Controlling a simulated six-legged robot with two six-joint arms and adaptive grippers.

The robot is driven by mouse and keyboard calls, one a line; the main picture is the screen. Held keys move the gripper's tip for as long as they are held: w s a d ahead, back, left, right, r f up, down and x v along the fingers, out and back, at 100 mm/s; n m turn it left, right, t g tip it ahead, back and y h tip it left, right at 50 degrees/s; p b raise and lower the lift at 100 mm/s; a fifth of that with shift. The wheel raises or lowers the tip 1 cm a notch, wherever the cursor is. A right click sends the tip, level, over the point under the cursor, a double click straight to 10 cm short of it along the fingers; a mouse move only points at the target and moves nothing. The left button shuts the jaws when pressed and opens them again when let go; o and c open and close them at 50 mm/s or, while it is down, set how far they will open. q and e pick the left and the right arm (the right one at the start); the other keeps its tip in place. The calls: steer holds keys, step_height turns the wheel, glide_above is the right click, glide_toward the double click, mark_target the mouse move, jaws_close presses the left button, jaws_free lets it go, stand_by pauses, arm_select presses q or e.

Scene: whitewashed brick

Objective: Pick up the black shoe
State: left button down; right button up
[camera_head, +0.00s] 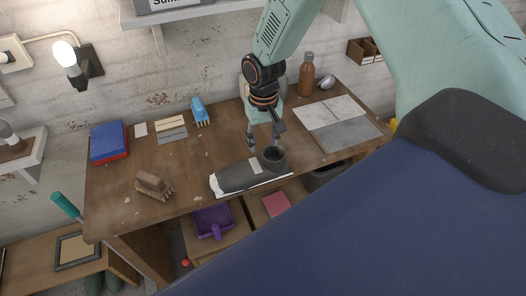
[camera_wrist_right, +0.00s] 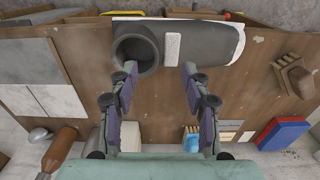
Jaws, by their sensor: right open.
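The black shoe (camera_head: 232,179) lies on the wooden workbench near its front edge, toe to the left and dark round opening to the right. A pale patch is on its top and a white sole strip shows. It also shows at the top of the right wrist view (camera_wrist_right: 210,38). My right gripper (camera_head: 263,138) is open and empty, pointing down just behind the shoe's opening end. In the wrist view its fingertips (camera_wrist_right: 159,70) are spread apart; the left one overlaps the lower rim of the opening. I cannot tell whether they touch. My left gripper is not in view.
A wooden brush (camera_head: 152,186) lies left of the shoe. Behind are a blue and red box (camera_head: 108,143), a blue brush (camera_head: 200,112) and a brown bottle (camera_head: 306,75). Flat grey panels (camera_head: 338,121) lie at right. A purple dustpan (camera_head: 212,221) sits below the bench top.

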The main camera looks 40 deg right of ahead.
step_height(320, 180, up, 4)
steer(key=shift+w+f, duration=0.1)
steer(key=shift+w, duration=0.05)
steer(key=shift+c, duration=0.2)
